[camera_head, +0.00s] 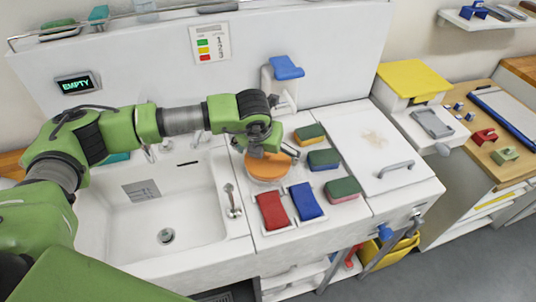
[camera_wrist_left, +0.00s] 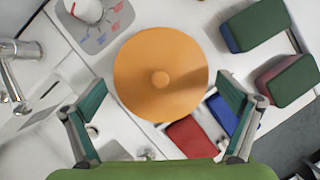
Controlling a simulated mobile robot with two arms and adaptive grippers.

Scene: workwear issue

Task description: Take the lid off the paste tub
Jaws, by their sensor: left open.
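The paste tub (camera_head: 264,180) is a pale, low round tub on the white counter just right of the sink. Its orange lid (camera_head: 270,166) sits on top and has a small round knob in the middle, seen from above in the left wrist view (camera_wrist_left: 160,79). My left gripper (camera_head: 262,147) is above the lid, and the arm's end hides the lid's far part in the head view. In the left wrist view the two fingers (camera_wrist_left: 163,98) are spread wide, one on each side of the lid's near part, holding nothing. My right gripper is not in view.
Red cloth (camera_head: 273,211) and blue cloth (camera_head: 306,201) lie in trays in front of the tub. Several sponges (camera_head: 324,159) stand to its right. The sink (camera_head: 200,215) is on the left. A white lid with a handle (camera_head: 380,145) covers the right side.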

